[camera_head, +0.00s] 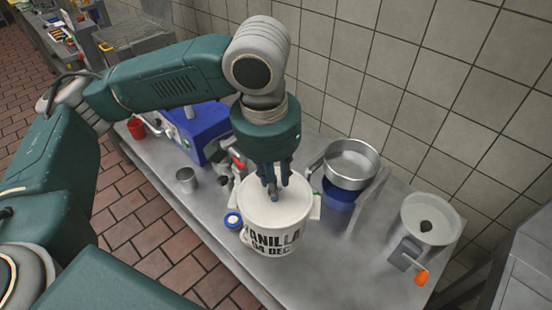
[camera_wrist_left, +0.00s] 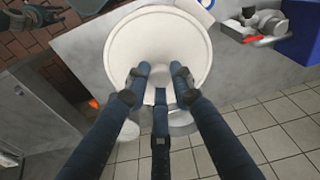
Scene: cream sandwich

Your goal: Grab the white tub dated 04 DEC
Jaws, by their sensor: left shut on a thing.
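The white tub (camera_head: 280,240) stands upright on the metal counter, with "VANILLA" and "04 DEC" in dark print on its front. Its round white top (camera_wrist_left: 155,40) fills the upper middle of the left wrist view. My left gripper (camera_head: 275,190) comes down from above onto the top of the tub, pointing downward. Its dark blue fingers (camera_wrist_left: 158,85) are shut on the tub at its top; the exact contact is partly hidden by the fingers. My right gripper is in neither view.
A blue machine (camera_head: 205,128) and a small metal cup (camera_head: 187,180) stand left of the tub. A metal pan (camera_head: 351,163) on a blue base stands behind right. A round metal basin (camera_head: 430,218) and an orange-handled tool (camera_head: 421,277) are farther right. A tiled wall backs the counter (camera_head: 350,270).

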